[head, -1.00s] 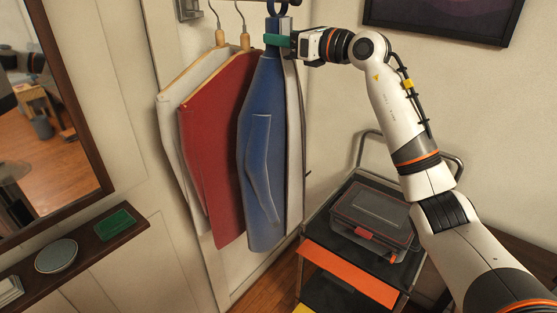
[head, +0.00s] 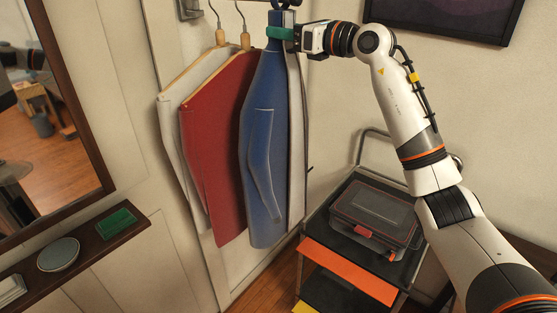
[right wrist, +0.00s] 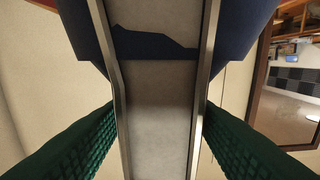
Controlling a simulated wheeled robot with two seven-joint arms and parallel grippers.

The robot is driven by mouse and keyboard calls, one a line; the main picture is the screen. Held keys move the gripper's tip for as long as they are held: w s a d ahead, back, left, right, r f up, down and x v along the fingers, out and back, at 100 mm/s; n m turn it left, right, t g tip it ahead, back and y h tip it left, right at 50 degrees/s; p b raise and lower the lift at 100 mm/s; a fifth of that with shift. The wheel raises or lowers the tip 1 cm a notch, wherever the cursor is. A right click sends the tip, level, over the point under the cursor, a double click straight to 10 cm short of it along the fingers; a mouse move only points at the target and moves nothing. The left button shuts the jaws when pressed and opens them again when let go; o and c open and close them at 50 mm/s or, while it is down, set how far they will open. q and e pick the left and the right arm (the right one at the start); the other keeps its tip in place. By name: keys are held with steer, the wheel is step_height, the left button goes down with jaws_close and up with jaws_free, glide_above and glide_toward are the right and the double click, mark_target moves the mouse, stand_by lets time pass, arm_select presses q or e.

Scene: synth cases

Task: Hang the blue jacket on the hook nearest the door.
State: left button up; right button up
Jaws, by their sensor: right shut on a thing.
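A red garment (head: 215,150) and a pale one (head: 180,130) hang close on the left. A cart (head: 330,255) with a lidded toolbox (head: 372,212) stands below right. A framed mirror (head: 90,150) and a shelf (head: 75,258) with small items are at left.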

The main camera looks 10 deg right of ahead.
steer(key=b+v, duration=0.4)
steer(key=v, duration=0.6)
steer(key=shift+s, duration=0.2)
stand_by(1.1)
steer(key=shift+d, duration=0.1)
